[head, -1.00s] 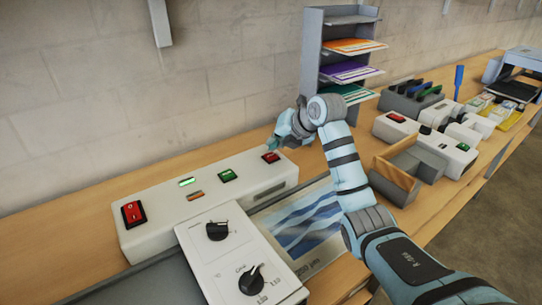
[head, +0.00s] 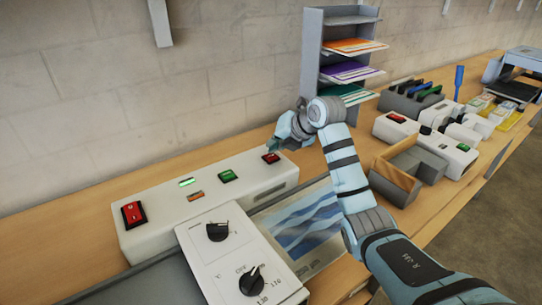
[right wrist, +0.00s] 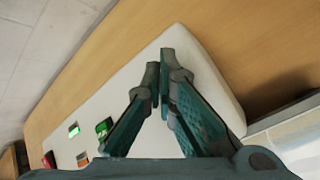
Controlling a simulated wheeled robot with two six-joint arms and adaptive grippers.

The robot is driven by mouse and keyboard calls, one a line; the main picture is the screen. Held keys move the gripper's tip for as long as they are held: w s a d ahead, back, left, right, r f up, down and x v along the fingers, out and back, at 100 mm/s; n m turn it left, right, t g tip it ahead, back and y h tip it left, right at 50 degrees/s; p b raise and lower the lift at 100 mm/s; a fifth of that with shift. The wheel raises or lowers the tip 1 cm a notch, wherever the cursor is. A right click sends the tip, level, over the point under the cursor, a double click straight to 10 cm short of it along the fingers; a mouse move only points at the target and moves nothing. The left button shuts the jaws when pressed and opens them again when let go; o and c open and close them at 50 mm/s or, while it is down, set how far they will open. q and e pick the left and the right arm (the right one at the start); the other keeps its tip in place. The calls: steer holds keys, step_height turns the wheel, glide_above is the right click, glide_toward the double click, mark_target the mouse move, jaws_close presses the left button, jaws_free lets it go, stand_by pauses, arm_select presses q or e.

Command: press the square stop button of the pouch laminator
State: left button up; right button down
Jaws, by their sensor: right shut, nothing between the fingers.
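The pouch laminator is a long white box (head: 155,215) on the wooden bench, and it also shows in the right wrist view (right wrist: 205,75). Its red square stop button (head: 271,157) is near the right end of the top. A green button (head: 228,176) sits to its left and shows in the right wrist view (right wrist: 103,128). My right gripper (head: 273,145) is shut and empty, its tips close by the stop button. I cannot tell whether they touch it. In the right wrist view my shut fingers (right wrist: 160,75) hide the stop button. My left gripper is out of view.
A red rocker switch (head: 133,213) is at the laminator's left end. A white panel with two black dials (head: 235,260) stands in front, beside a blue-patterned sheet (head: 305,222). A grey paper rack (head: 312,60) stands behind my right arm.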

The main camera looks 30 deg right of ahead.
mark_target(274, 155)
steer(key=shift+f, duration=0.65)
stand_by(0.8)
steer(key=shift+r+p, duration=0.9)
steer(key=shift+p, duration=0.05)
step_height(274, 155, up, 5)
steer(key=p, duration=0.5)
steer(key=shift+r, duration=0.1)
stand_by(0.4)
